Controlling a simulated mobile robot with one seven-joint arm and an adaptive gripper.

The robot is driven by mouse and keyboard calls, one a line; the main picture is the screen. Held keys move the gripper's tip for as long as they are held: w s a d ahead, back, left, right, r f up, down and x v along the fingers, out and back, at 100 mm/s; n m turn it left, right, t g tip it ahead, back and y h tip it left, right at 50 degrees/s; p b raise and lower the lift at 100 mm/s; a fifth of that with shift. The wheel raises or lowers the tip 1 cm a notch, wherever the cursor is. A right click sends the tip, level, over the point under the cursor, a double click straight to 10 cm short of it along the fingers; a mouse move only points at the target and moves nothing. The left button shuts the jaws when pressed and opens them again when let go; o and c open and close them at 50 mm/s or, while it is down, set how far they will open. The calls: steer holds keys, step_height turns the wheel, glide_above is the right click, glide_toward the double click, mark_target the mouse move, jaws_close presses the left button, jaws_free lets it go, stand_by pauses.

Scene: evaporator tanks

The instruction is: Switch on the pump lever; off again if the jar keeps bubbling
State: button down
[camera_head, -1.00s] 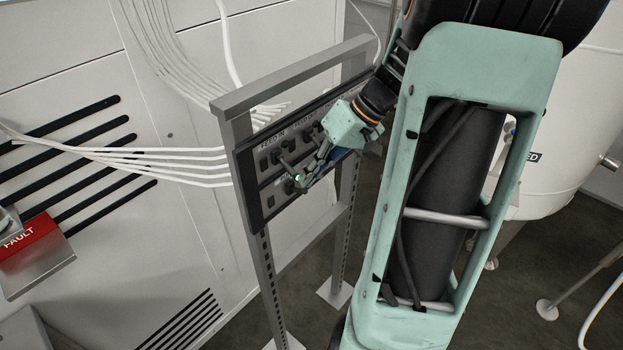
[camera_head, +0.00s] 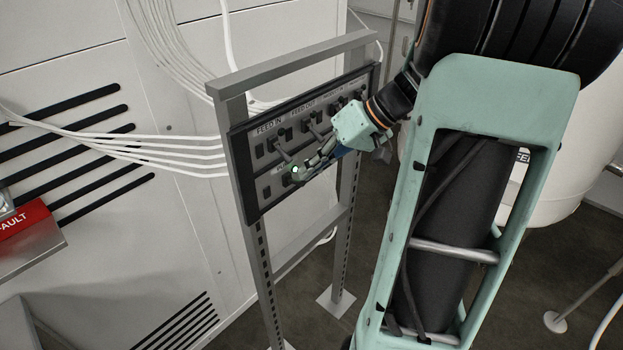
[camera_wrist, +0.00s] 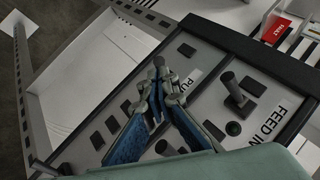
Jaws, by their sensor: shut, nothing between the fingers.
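The dark switch panel (camera_head: 262,190) stands in a grey frame. In the wrist view, a label starting "PU" (camera_wrist: 190,82) sits beside my gripper (camera_wrist: 158,85). My gripper, also in the head view (camera_head: 300,174), is shut and empty, its fingertips at the panel's lower row. A dark knob (camera_wrist: 158,62), apparently the pump lever, shows right at the fingertips; I cannot tell whether they touch. Its position is partly hidden by the fingers. A small bright green spot (camera_head: 294,169) shows at the fingertips in the head view. No jar is in view.
White cables (camera_head: 150,155) run behind the frame. A red FAULT sign (camera_head: 28,230) is at left, a white tank (camera_head: 560,185) at right.

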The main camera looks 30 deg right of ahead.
steer(key=f+t+y+b, duration=0.1)
steer(key=b, duration=0.4)
steer(key=s+f+n+t+y+b, duration=0.1)
steer(key=t+b, duration=0.1)
steer(key=b, duration=0.3)
steer(key=f+t+b, duration=0.1)
steer(key=t+b, duration=0.1)
steer(key=b, duration=0.4)
steer(key=shift+s+d+n+y, duration=0.25)
steer(key=shift+n+y, duration=0.05)
steer(key=shift+y, duration=0.1)
steer(key=shift+r, duration=0.15)
steer(key=shift+r, duration=0.65)
